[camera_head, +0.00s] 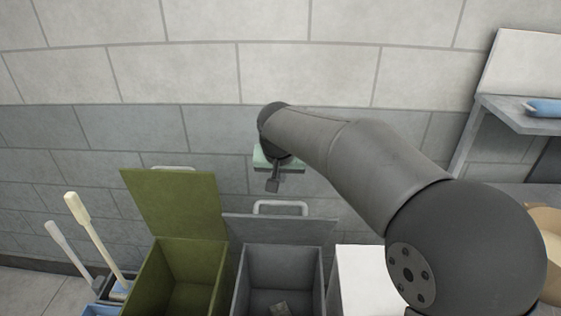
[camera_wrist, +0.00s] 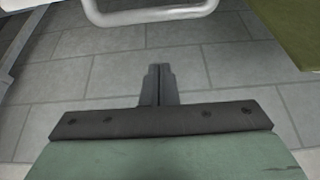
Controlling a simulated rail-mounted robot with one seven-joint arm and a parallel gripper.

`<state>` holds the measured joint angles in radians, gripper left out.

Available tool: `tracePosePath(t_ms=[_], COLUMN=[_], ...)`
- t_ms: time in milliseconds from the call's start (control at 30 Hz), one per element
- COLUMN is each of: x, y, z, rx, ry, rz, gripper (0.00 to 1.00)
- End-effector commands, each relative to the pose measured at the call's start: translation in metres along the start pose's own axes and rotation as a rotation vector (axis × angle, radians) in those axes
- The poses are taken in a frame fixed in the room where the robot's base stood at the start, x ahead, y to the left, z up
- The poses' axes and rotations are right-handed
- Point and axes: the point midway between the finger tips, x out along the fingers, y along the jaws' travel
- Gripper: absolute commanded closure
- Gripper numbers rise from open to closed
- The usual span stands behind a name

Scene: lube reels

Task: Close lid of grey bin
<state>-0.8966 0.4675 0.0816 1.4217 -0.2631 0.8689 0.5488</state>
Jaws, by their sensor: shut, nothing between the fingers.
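The grey bin (camera_head: 243,275) stands open in the head view, with a small object lying on its floor. Its lid (camera_head: 280,232) is raised at the back and has a pale handle (camera_head: 280,206) on its upper edge. My gripper (camera_head: 273,187) is above and behind the lid, just over the handle in the picture. Its fingers are shut and empty. In the wrist view, the fingertips (camera_wrist: 159,72) point toward a white handle (camera_wrist: 150,15) at the top, with a visible gap between them.
An open green bin (camera_head: 180,275) with a raised lid (camera_head: 175,200) stands to the left; a green panel (camera_wrist: 290,30) shows in the wrist view. A white box (camera_head: 358,275) is to the right. Brushes (camera_head: 95,240) stand far left. A block wall is behind.

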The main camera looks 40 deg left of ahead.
Motion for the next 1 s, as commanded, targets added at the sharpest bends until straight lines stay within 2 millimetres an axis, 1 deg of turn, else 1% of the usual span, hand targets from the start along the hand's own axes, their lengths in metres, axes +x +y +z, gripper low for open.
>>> tracePosePath(t_ms=[33, 133, 300, 400, 800, 933, 1000], x=[0.004, 0.006, 0.010, 0.012, 0.013, 0.014, 0.015], y=[0.000, 0.001, 0.000, 0.000, 0.000, -0.003, -0.005], z=[0.005, 0.021, 0.035, 0.039, 0.040, 0.046, 0.052], rx=[-0.002, -0.001, 0.000, 0.000, -0.001, -0.004, -0.008], ry=[-0.003, -0.001, 0.000, 0.000, 0.003, 0.018, 0.031], rz=[0.001, 0.001, 0.001, 0.001, 0.000, -0.002, -0.004], gripper=[1.00, 1.00, 1.00, 1.00, 1.00, 1.00, 1.00])
